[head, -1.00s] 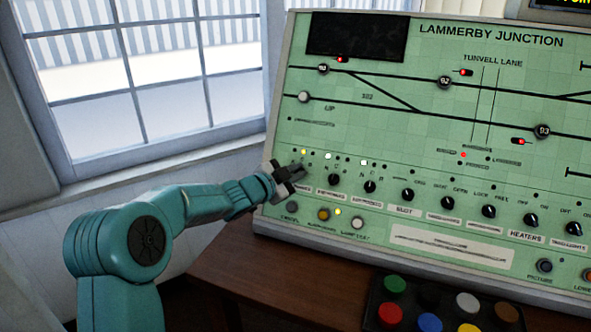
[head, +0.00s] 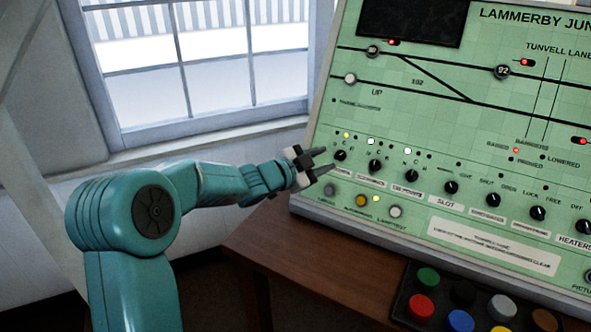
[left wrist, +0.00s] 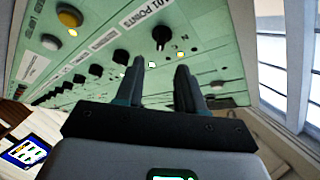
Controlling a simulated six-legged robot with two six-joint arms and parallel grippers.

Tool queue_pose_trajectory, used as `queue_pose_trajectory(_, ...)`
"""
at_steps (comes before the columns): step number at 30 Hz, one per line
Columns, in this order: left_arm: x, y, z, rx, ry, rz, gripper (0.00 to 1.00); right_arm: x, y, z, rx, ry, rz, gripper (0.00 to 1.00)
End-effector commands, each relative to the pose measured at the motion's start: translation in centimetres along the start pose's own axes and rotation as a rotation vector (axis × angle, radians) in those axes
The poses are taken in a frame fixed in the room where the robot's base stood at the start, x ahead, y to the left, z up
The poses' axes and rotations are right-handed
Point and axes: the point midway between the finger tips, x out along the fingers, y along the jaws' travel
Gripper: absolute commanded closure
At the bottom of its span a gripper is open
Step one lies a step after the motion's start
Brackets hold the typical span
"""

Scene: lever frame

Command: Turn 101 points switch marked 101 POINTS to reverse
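The 101 points switch (head: 340,155) is a small black rotary knob at the lower left of the green panel (head: 400,125). In the left wrist view the knob (left wrist: 163,34) stands beside its white 101 POINTS label (left wrist: 147,18), with the letters N, C and R and a lit yellow lamp (left wrist: 180,53) near it. I cannot read which letter its pointer faces. My left gripper (head: 328,160) is open, its tips just left of the knob. In the left wrist view the empty fingers (left wrist: 161,66) are apart, short of the knob. My right gripper is not in view.
Similar knobs continue rightward, starting with a second one (head: 376,167). Push buttons, including a yellow one (head: 362,200), sit below. A box of coloured buttons (head: 398,312) lies on the wooden table (head: 330,260). A window (head: 190,60) is behind my left arm.

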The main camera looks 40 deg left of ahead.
Motion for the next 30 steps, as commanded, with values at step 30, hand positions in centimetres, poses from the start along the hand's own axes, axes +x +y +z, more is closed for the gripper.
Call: queue_pose_trajectory(30, -10.4, 0.0, 0.0, 0.001, 0.001, 0.001, 0.62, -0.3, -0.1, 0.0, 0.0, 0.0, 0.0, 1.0)
